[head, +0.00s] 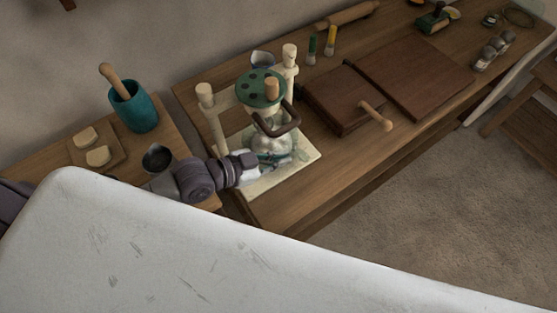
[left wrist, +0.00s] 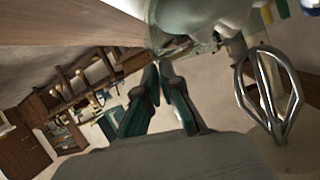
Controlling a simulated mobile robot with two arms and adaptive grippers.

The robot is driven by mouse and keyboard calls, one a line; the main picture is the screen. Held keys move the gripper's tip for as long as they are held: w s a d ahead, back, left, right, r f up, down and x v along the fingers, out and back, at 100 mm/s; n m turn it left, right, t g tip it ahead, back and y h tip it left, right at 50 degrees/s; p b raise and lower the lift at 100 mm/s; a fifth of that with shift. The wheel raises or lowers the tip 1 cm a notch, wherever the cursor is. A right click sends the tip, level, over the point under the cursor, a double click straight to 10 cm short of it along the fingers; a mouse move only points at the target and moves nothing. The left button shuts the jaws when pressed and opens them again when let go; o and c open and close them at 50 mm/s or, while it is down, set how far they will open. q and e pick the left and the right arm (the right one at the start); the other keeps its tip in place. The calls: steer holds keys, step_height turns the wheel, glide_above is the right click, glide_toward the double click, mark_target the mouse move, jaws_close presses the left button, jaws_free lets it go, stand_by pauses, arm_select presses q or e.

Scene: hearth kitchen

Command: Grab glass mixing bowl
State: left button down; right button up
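The glass mixing bowl (head: 272,143) is a clear bowl on the cream base of a stand with a round green top. It sits under the top, between two posts. My left gripper (head: 268,160) reaches in from the left and meets the near side of the bowl. In the left wrist view, its dark green fingers (left wrist: 160,70) are drawn together at the tips. The bowl's pale curved wall (left wrist: 188,14) lies just beyond them. The tips seem to pinch its edge, but the clear glass makes the contact hard to see. My right gripper is not in view.
The cream stand (head: 205,98) has a brown curved handle (head: 283,124) right above the bowl. A metal loop whisk (left wrist: 268,92) shows close by in the left wrist view. A teal crock (head: 133,107) stands left. Brown boards (head: 418,76) lie right on the counter.

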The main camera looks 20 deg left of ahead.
arm_select(q)
steer(key=s+d+r+b, duration=0.1)
steer(key=s+d+r, duration=0.4)
steer(key=d+r, duration=0.3)
steer(key=shift+s+d+r, duration=0.2)
steer(key=shift+d, duration=1.05)
steer(key=shift+c, duration=1.9)
jaws_free()
